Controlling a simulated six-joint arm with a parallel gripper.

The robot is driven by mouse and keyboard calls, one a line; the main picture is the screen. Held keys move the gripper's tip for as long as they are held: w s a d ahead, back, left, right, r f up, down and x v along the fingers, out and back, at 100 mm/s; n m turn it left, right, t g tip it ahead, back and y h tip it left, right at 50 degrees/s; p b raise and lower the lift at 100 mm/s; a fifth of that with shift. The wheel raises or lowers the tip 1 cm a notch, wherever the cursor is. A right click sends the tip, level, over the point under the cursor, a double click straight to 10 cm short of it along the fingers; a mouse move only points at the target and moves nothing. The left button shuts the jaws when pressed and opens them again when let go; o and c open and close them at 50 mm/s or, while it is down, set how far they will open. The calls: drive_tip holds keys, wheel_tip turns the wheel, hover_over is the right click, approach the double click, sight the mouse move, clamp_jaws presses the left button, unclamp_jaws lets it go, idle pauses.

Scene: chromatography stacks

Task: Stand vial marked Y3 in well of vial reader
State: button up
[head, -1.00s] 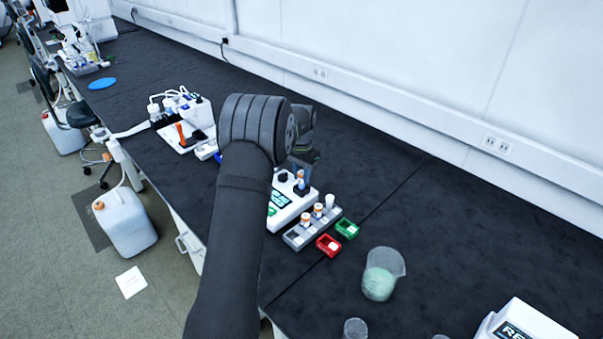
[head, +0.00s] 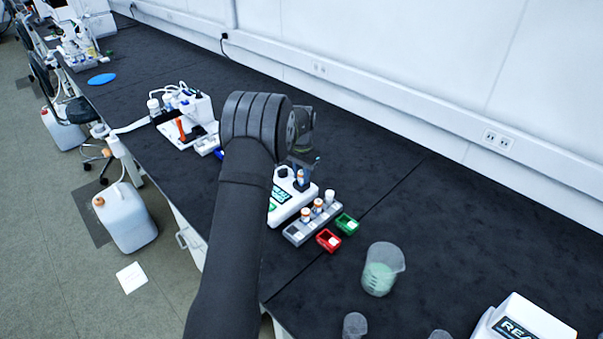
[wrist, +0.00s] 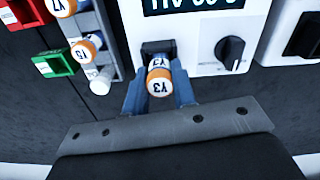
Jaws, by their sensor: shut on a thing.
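The vial marked Y3 (wrist: 159,82) has an orange and white cap and sits between the two blue fingers of my gripper (wrist: 160,92), which is shut on it. In the wrist view the vial is at the black well (wrist: 157,46) of the white vial reader (wrist: 190,50). Its lower end is hidden, so I cannot tell whether it is inside the well or above it. In the head view my gripper (head: 303,168) holds the vial (head: 300,177) over the reader (head: 289,208), partly hidden by my arm.
A grey rack (head: 297,238) with several vials stands beside the reader, one marked Y7 (wrist: 60,6). A red tray (head: 328,241) and a green tray (head: 347,225) sit near it. A beaker (head: 383,268) stands further right.

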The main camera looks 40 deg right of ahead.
drive_tip(key=o, duration=1)
drive_tip(key=shift+o, duration=0.2)
drive_tip(key=shift+r, duration=4.05)
drive_tip(key=shift+f, duration=0.15)
drive_tip(key=shift+f, duration=3.9)
drive_tip(key=shift+r, duration=0.1)
